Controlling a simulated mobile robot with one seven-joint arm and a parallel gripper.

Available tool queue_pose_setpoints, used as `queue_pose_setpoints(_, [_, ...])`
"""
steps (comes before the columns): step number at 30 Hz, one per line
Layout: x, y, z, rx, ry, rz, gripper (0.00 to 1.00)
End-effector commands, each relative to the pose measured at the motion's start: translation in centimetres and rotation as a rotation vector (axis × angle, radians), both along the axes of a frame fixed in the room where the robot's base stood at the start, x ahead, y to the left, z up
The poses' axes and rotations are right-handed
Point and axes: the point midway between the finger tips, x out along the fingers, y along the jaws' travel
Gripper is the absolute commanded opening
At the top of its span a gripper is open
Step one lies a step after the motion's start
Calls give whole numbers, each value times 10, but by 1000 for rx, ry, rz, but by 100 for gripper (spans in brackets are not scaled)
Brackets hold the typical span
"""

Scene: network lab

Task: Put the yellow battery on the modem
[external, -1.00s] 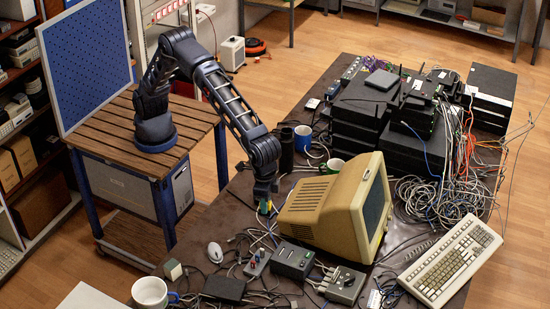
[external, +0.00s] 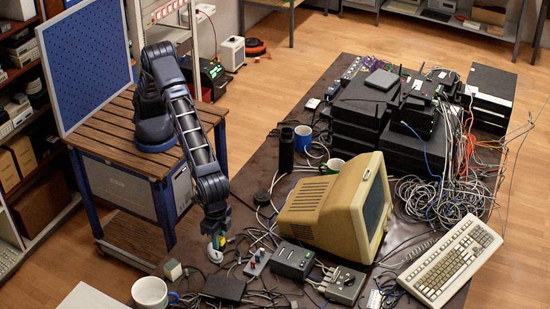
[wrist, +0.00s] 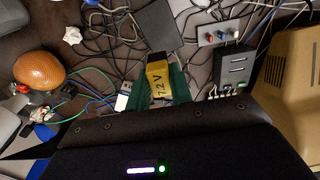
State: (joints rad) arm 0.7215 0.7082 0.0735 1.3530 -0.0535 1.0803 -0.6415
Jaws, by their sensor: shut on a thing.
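My gripper (external: 217,242) hangs over the near left part of the dark table, left of the beige monitor. Its green fingers are shut on the yellow battery (wrist: 158,79), marked "7.2 V" in the wrist view. I cannot tell for sure which dark box is the modem. A dark box with sockets (external: 293,260) stands right of my gripper and also shows in the wrist view (wrist: 237,68). A flat black box (external: 224,288) lies nearer the front.
Loose cables (external: 262,233) cover the table around my gripper. A beige monitor (external: 318,205) stands to the right, a white mug (external: 150,292) at the front left. A grey switch box (external: 257,263) lies between the black boxes. Stacked black devices (external: 360,115) fill the back.

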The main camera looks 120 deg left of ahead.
Motion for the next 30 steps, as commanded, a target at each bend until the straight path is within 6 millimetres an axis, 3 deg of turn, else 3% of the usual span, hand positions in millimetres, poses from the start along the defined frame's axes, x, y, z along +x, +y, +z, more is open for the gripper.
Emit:
queue_pose_setpoints(18, [0,1,-129,2,2,-1,0])
queue_pose_setpoints(30, [0,0,-161,1,2,0,0])
